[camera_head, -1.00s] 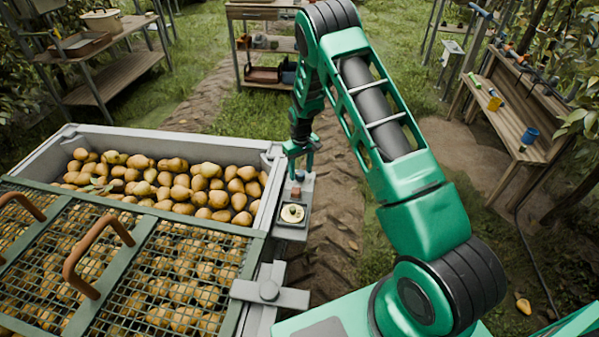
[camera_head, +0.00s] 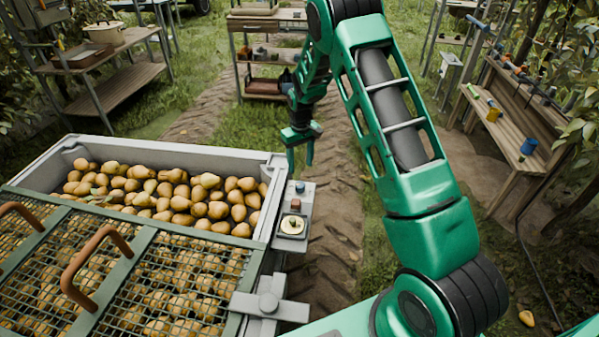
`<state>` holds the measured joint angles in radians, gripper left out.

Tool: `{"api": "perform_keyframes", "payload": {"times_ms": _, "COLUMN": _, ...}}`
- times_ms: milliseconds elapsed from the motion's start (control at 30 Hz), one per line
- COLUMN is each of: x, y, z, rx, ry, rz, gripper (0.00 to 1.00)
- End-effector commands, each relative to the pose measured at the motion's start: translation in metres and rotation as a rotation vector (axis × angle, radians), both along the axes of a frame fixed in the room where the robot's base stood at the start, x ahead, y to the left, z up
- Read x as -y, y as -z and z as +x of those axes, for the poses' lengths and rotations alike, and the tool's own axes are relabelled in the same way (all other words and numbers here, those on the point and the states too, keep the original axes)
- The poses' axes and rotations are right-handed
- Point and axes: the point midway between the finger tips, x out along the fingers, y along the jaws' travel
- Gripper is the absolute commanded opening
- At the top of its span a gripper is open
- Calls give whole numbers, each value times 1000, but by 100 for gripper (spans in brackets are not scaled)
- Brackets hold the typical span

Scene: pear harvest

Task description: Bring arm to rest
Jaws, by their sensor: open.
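My green arm reaches up and forward from the lower right of the head view. My gripper (camera_head: 300,158) hangs fingers down, open and empty. In the picture it is just above the small grey side panel (camera_head: 291,245) on the crate's right edge, with a visible gap to its buttons. A grey crate (camera_head: 190,151) full of pears (camera_head: 150,188) stands at the left. Its near part lies under a green mesh lid (camera_head: 139,270) with brown handles.
A shelf rack (camera_head: 262,95) stands behind the gripper. A wooden bench (camera_head: 515,140) with a blue cup (camera_head: 529,146) is at the right, and another shelf table (camera_head: 115,80) at the back left. A dirt track with grass runs between. One pear (camera_head: 526,318) lies on the ground at lower right.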

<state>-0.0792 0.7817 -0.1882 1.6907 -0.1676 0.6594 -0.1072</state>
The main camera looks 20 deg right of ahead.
Motion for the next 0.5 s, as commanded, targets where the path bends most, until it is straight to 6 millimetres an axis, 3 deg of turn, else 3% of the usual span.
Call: {"api": "perform_keyframes", "payload": {"times_ms": 500, "x": 0, "y": -9, "z": 0, "rx": -1, "ry": 0, "rz": 0, "gripper": 51}}
